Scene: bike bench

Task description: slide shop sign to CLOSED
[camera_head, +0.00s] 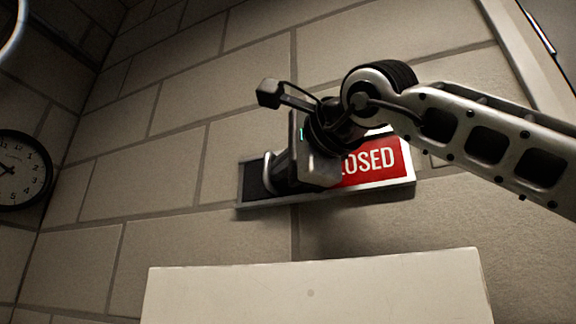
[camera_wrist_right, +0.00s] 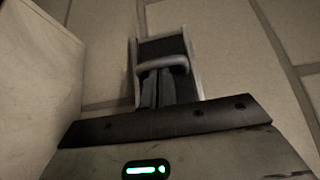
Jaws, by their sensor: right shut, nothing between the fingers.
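The shop sign (camera_head: 384,163) is a metal-framed slide sign on the block wall. Its red panel shows "LOSED" in white, the first letter hidden behind my right gripper. A dark slider panel (camera_head: 253,182) covers the left end and carries a light grey loop handle (camera_head: 268,170). In the wrist view the handle (camera_wrist_right: 162,63) arches across the dark panel near the frame's end. My right gripper (camera_head: 284,172) is shut and empty, its fingertips (camera_wrist_right: 160,80) right at the handle; I cannot tell whether they touch it. My left gripper is out of view.
A pale board or box top (camera_head: 315,290) stands below the sign in front of the wall. A round clock (camera_head: 12,170) hangs on the left wall. A light frame (camera_head: 530,50) is at the upper right. The wall left of the sign is clear.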

